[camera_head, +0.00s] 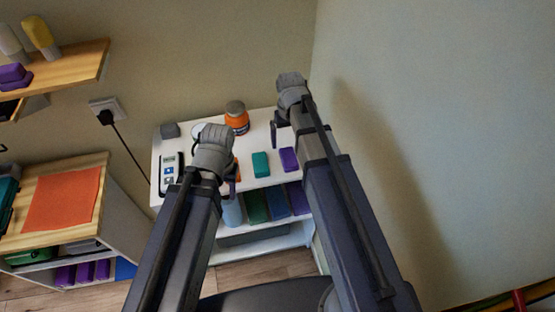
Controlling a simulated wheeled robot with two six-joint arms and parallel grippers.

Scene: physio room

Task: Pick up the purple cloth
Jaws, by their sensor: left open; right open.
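A small purple folded piece (289,159), which looks like the purple cloth, lies on the white shelf unit's top (262,193) near its right side. A similar teal piece (261,163) lies just left of it. My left gripper (231,183) is over the front of the top, left of the teal piece; its fingers are small and partly hidden by the wrist. My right gripper (273,134) is above the top, behind and a little left of the purple piece. Both are open, and I see nothing held.
An orange jar (236,118) with a brown lid stands at the back. A white device (171,172) and grey block (169,130) are at the left. A wall is close on the right. A wooden cabinet with an orange cloth (62,199) stands left; purple items (15,75) lie on a wall shelf.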

